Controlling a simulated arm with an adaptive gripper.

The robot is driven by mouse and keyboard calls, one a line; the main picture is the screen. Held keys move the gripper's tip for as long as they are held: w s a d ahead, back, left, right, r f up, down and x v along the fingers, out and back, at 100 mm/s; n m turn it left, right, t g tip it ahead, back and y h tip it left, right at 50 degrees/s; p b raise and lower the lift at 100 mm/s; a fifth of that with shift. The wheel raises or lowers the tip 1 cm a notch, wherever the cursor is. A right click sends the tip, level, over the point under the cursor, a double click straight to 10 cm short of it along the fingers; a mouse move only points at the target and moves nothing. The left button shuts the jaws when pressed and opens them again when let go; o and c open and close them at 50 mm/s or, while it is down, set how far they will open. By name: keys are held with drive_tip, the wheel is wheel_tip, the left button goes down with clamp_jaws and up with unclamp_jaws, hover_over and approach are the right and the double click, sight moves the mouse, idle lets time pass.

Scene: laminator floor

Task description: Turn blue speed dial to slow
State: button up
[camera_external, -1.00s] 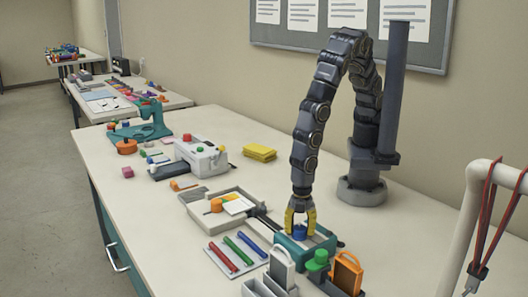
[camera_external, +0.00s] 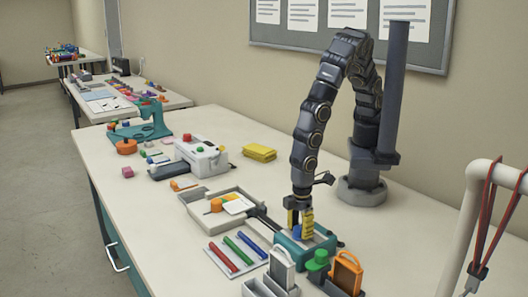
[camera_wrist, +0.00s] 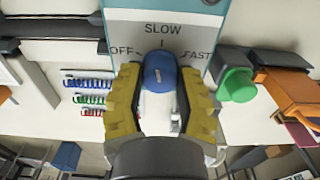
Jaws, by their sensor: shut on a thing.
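The blue speed dial (camera_wrist: 159,73) sits on the teal laminator's grey panel (camera_wrist: 195,36) in the wrist view. The panel carries the labels OFF at left, SLOW at top middle with a tick mark, and FAST at right. A small pale mark shows on the dial's face, but its pointer direction is hard to tell. My gripper (camera_wrist: 160,95) has yellow ribbed fingers shut on the dial, one on each side. In the external view, my gripper (camera_external: 300,222) points down onto the teal laminator (camera_external: 290,246), and the dial is mostly hidden there.
A green knob (camera_external: 318,262) and an orange holder (camera_external: 347,270) stand close in front of the laminator. Red, green and blue rods (camera_external: 238,248) lie to its left. A tray (camera_external: 205,212) lies behind them. Yellow sheets (camera_external: 259,152) lie farther back.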

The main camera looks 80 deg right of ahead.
sight(300, 228)
drive_tip(key=shift+d+f+m, duration=0.1)
drive_tip(key=shift+m, duration=1)
drive_tip(key=o, duration=1.1)
drive_tip(key=shift+o, duration=0.2)
drive_tip(key=shift+r, duration=0.5)
wheel_tip(300, 228, up, 11)
